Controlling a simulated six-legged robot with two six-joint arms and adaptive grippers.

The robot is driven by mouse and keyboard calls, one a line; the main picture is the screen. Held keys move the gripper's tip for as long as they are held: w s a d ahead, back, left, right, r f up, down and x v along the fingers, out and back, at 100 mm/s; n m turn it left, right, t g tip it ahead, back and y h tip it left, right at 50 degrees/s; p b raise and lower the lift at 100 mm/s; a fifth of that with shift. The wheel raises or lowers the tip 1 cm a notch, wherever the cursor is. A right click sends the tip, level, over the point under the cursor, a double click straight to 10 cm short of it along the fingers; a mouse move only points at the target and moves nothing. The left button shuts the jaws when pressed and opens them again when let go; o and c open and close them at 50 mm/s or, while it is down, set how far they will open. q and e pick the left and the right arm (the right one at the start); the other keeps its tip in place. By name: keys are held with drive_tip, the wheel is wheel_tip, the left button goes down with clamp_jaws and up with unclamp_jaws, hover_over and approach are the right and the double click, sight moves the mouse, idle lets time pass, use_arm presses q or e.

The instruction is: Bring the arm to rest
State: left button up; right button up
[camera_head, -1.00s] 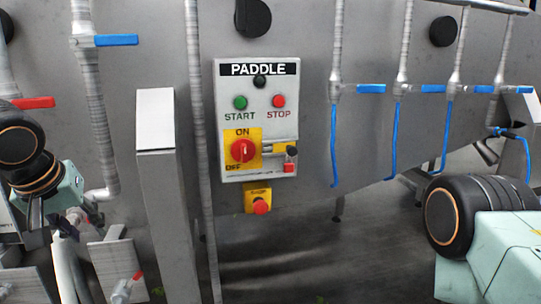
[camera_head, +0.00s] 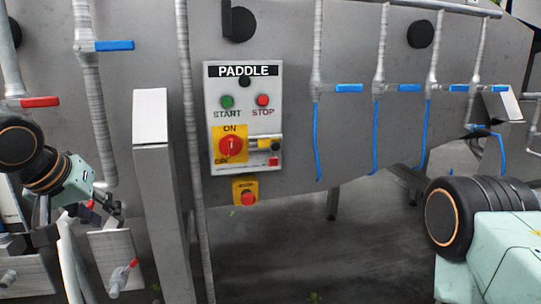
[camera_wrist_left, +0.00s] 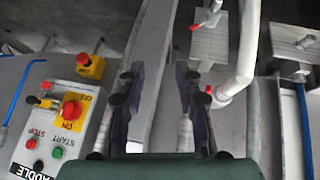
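My left arm comes in from the left in the head view, with its gripper (camera_head: 88,222) low in front of the grey machine. In the left wrist view the two dark fingers of the left gripper (camera_wrist_left: 160,88) stand apart with nothing held between them. A grey post and a pale pipe show behind the fingers. My right arm shows at the right edge of the head view as a black joint and a pale green link. The right gripper is out of the picture.
The PADDLE control panel (camera_head: 244,118) is on the machine wall, with a red stop button (camera_head: 248,198) below it. A grey post (camera_head: 160,190) stands right of my left gripper. White pipes (camera_head: 68,255) and a red-handled valve (camera_head: 122,275) are close to it. Open floor shows at lower middle.

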use_arm(q)
drive_tip(key=w+d+f+m+t+h+b, duration=0.1)
drive_tip(key=d+f+m+h+b, duration=0.1)
drive_tip(key=d+f, duration=0.5)
drive_tip(key=s+f+g+y+b, duration=0.1)
drive_tip(key=s+f+b, duration=0.15)
drive_tip(key=f, duration=0.75)
drive_tip(key=s+f+b, duration=0.1)
drive_tip(key=s+f, duration=0.3)
drive_tip(key=f, duration=0.7)
drive_tip(key=s+f+g+y+b, duration=0.1)
drive_tip(key=s+f+g+b, duration=0.1)
drive_tip(key=s+f, duration=0.8)
drive_tip(key=s+f+g+b, duration=0.2)
drive_tip(key=s+f+g, duration=0.3)
drive_tip(key=s+f, duration=0.6)
drive_tip(key=s, duration=0.5)
drive_tip(key=shift+s+m+y+b, duration=0.3)
drive_tip(key=shift+y, duration=0.1)
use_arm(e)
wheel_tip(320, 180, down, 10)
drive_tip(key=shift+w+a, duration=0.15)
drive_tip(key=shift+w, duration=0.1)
use_arm(q)
drive_tip(key=shift+w, duration=0.15)
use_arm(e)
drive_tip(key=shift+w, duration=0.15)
